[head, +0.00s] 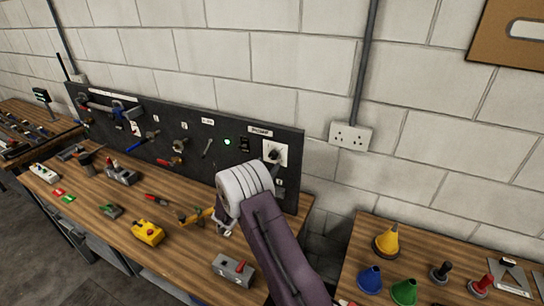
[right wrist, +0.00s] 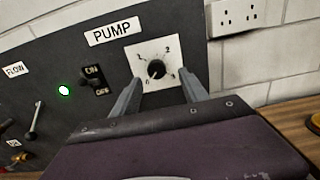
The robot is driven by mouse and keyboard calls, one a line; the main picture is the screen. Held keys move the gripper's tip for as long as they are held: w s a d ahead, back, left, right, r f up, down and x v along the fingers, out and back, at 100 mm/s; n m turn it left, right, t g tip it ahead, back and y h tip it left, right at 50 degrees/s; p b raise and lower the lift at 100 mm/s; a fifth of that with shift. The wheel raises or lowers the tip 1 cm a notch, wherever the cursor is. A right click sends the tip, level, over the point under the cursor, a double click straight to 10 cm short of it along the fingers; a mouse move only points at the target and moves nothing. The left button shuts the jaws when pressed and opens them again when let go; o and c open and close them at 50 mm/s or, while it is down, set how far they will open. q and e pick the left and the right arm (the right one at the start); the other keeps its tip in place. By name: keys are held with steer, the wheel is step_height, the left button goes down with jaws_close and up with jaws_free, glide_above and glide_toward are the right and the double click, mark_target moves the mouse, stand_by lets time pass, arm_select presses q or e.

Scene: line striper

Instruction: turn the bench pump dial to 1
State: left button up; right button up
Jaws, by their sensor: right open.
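The bench pump dial (head: 275,155) is a black knob on a white square plate, at the right end of the dark panel under the PUMP label. In the right wrist view the dial (right wrist: 156,69) shows numbers around it, with 1 at its upper left and 2 at its upper right. Which number its pointer faces is too small to tell. My right gripper (right wrist: 161,79) is open, its two grey fingers on either side of the dial's lower part in the picture. I cannot tell how far they are from the knob. In the head view my right wrist hides the fingers. My left gripper is out of view.
An ON/OFF switch (right wrist: 94,78) and a lit green lamp (right wrist: 64,91) sit left of the dial. A lever (right wrist: 35,118) is near the FLOW label. The wooden bench (head: 185,235) below holds a yellow box (head: 147,232) and a grey box (head: 233,269). A second table with funnels (head: 386,241) stands right.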

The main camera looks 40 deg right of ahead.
mark_target(272, 157)
steer(key=x, duration=0.2)
steer(key=p+x, duration=0.1)
steer(key=x, duration=0.1)
steer(key=shift+w+a, duration=0.15)
steer(key=shift+w, duration=0.3)
steer(key=shift+s, duration=0.15)
